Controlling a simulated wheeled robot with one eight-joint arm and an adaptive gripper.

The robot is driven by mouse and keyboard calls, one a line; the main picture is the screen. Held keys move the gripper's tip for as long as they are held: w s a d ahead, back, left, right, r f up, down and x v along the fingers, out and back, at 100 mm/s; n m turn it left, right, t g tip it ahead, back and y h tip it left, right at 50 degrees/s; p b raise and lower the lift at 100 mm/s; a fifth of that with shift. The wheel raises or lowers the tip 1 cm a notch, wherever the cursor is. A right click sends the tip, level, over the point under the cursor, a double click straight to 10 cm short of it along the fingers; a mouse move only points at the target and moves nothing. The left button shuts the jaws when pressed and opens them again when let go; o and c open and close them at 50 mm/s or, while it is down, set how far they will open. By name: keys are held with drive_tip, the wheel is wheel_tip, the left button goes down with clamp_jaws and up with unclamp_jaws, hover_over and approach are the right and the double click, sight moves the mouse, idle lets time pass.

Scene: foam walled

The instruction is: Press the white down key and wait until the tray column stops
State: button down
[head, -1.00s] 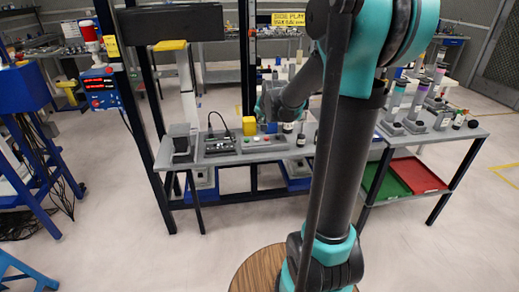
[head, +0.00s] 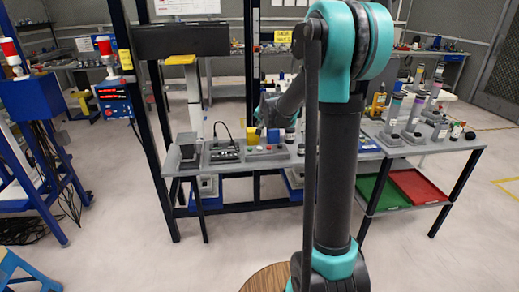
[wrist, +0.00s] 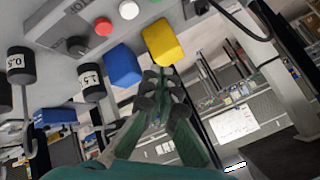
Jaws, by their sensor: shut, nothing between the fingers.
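My gripper (wrist: 158,76) is shut and empty. Its tips appear close to a yellow block (wrist: 162,42) and a blue block (wrist: 123,65), apart from the white key. Contact with the blocks cannot be told. A white column (head: 194,103) with a yellow top (head: 181,60) stands behind the bench and may be the tray column.
Black-and-grey weights (wrist: 90,82) stand beside the blue block. A black knob (wrist: 77,46) is on the panel. A black device (head: 224,152) lies left of the panel. Dark frame posts (head: 152,120) rise at the bench's left. Green (head: 377,194) and red (head: 416,187) trays are below right.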

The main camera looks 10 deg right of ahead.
sight(260, 148)
drive_tip(key=shift+f, duration=3.8)
drive_tip(key=shift+f, duration=0.15)
drive_tip(key=shift+f, duration=0.3)
